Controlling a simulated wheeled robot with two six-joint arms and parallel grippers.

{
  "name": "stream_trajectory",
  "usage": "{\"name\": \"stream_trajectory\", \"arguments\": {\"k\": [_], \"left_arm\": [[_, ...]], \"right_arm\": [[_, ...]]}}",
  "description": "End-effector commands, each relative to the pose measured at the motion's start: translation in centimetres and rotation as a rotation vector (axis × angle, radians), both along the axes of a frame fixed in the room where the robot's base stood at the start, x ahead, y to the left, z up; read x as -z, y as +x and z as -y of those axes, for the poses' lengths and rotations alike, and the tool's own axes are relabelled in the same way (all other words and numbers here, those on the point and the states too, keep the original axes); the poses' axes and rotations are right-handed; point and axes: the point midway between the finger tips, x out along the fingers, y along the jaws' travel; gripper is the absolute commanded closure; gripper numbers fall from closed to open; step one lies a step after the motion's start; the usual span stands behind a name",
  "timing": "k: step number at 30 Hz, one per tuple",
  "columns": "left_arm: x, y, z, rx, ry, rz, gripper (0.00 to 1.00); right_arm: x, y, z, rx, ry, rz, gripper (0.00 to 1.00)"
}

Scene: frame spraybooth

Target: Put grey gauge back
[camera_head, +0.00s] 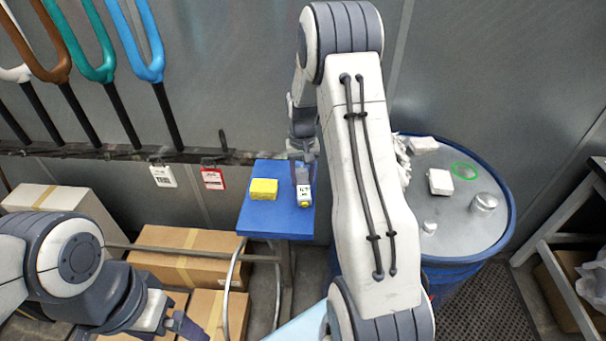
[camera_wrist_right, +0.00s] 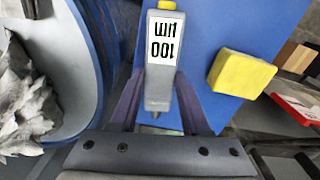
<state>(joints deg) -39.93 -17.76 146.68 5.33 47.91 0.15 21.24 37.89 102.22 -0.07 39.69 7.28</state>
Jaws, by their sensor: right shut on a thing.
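The grey gauge (camera_wrist_right: 160,85) has a white label reading "100 µm" and a yellow tip. My right gripper (camera_head: 302,180) is shut on it, with one finger on each side in the right wrist view. In the head view the gauge (camera_head: 304,195) is over the right part of the small blue table (camera_head: 270,219). I cannot tell whether it touches the top. My left gripper (camera_head: 180,325) is low at the left, away from the table. Its fingertips are too unclear to read.
A yellow sponge-like block (camera_head: 263,189) lies on the blue table, left of the gauge. A blue drum (camera_head: 470,240) with white boxes and a green ring on its lid stands at right. Cardboard boxes (camera_head: 165,265) stand at left. A rail with hanging tags (camera_head: 213,179) runs behind.

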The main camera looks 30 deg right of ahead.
Motion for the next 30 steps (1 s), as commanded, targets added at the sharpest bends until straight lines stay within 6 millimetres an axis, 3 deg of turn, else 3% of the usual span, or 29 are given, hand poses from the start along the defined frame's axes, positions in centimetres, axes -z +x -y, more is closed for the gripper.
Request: {"name": "stream_trajectory", "arguments": {"k": [11,12,14,24,30], "left_arm": [[0.3,0.0,0.0,0.000,0.000,0.000,0.08],[0.3,0.0,0.0,0.000,0.000,0.000,0.08],[0.3,0.0,0.0,0.000,0.000,0.000,0.08],[0.4,0.0,0.0,0.000,0.000,0.000,0.08],[1.3,0.0,0.0,0.000,0.000,0.000,0.08]], "right_arm": [[0.5,0.0,0.0,0.000,0.000,0.001,1.00],[0.5,0.0,0.0,0.000,0.000,0.001,0.38],[0.5,0.0,0.0,0.000,0.000,0.001,0.18],[0.3,0.0,0.0,0.000,0.000,0.001,0.18],[-2.2,0.1,0.1,0.000,-0.002,0.007,0.18]]}}
